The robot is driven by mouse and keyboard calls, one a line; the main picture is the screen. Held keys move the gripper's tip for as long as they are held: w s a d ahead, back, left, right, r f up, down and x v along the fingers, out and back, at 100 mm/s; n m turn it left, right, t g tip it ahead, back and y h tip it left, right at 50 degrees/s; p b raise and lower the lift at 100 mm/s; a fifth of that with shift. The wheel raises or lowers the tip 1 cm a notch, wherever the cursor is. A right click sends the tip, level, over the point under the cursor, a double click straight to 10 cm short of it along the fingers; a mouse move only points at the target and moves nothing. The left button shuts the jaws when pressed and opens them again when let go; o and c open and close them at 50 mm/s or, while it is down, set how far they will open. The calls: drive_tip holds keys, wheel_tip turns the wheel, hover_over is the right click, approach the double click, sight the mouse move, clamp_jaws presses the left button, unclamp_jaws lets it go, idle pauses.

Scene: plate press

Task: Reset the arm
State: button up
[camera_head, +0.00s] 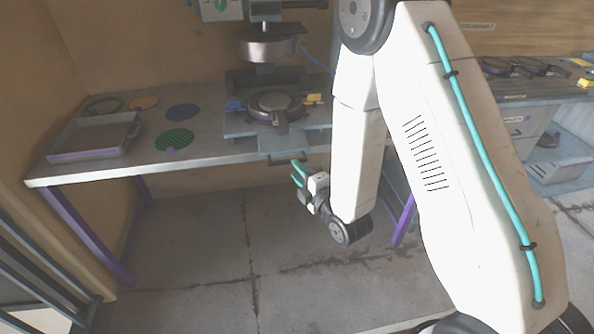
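My gripper (299,173) has teal fingers and hangs in front of the table edge, below the press. The two fingers show a small gap between them, and nothing shows in it. My white arm (357,150) reaches down across the middle and right of the picture and hides part of the table behind it. The press (268,45) stands at the back of the table, with its round metal head raised above a round dark plate (275,103) on its base.
A grey table (75,172) with purple legs carries a white tray (95,137) at left. Green, orange and blue discs (182,112) lie near it. A second bench (520,88) at right holds several dark round plates. Bare floor lies below the gripper.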

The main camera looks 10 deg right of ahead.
wheel_tip(320, 180, down, 10)
drive_tip(key=s+d+m+g+h, duration=0.2)
drive_tip(key=s+m+g+h, duration=0.1)
drive_tip(key=m+g, duration=0.25)
drive_tip(key=s+d+r+m+g+h, duration=0.1)
drive_tip(key=s+d+m+g+h, duration=0.15)
drive_tip(key=s+m+g, duration=0.2)
drive_tip(key=s+d+r+m+g, duration=0.1)
drive_tip(key=s+d+r+m, duration=0.2)
drive_tip(key=s+r, duration=0.5)
drive_tip(key=s+d+r+m+g+h, duration=0.1)
drive_tip(key=s+r+m, duration=0.4)
drive_tip(key=r, duration=0.8)
drive_tip(key=s+d+r+m+g, duration=0.3)
drive_tip(key=s+d+r, duration=0.3)
drive_tip(key=s+r, duration=0.5)
drive_tip(key=shift+s+r+m, duration=0.35)
drive_tip(key=shift+m, duration=0.35)
drive_tip(key=shift+d+h, duration=0.1)
drive_tip(key=shift+h, duration=0.15)
